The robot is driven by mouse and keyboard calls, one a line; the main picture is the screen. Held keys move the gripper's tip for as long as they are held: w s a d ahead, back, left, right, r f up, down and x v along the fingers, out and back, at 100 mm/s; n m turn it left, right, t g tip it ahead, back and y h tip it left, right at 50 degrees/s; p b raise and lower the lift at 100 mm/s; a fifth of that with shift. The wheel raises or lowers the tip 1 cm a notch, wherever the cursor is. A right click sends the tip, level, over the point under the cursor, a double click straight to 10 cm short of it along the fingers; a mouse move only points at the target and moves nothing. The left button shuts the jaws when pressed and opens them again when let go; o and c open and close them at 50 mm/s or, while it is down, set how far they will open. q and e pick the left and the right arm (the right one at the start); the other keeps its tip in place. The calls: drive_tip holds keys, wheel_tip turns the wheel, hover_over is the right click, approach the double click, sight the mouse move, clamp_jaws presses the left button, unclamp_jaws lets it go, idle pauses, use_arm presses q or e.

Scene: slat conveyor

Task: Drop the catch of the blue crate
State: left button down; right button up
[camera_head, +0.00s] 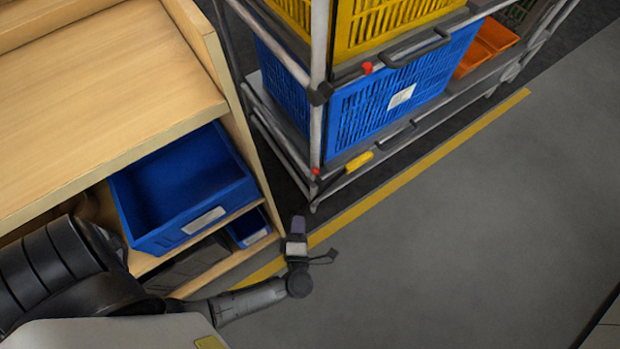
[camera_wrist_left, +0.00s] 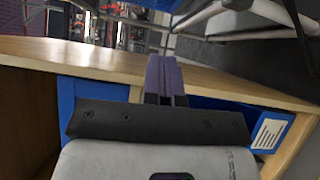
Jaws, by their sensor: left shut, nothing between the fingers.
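The blue crate (camera_head: 345,112) stands on a shelf of the metal rack, below a yellow crate, with a white label on its slatted front. A catch lever with a yellow end (camera_head: 358,162) lies by the rail at the foot of the blue crate, near a red knob (camera_head: 315,171). My left gripper (camera_head: 298,226) is in front of the wooden shelf, below and left of that lever and apart from it. Its purple fingers are together and empty in the left wrist view (camera_wrist_left: 166,75). My right gripper is out of view.
A wooden shelf unit (camera_head: 110,85) stands left, holding an open blue bin (camera_head: 190,235) and a smaller one. The yellow crate (camera_head: 400,22) sits above, with a red knob (camera_head: 367,68) under its edge. Orange bins (camera_head: 485,48) stand farther right. Grey floor right of the yellow line is clear.

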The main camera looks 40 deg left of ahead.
sight(317, 176)
use_arm(q)
drive_tip(key=w+d+b+x, duration=0.2)
drive_tip(key=b+x, duration=0.4)
drive_tip(key=x, duration=0.6)
drive_tip(key=shift+w+a, duration=0.15)
drive_tip(key=shift+w, duration=0.15)
drive_tip(key=shift+r, duration=0.1)
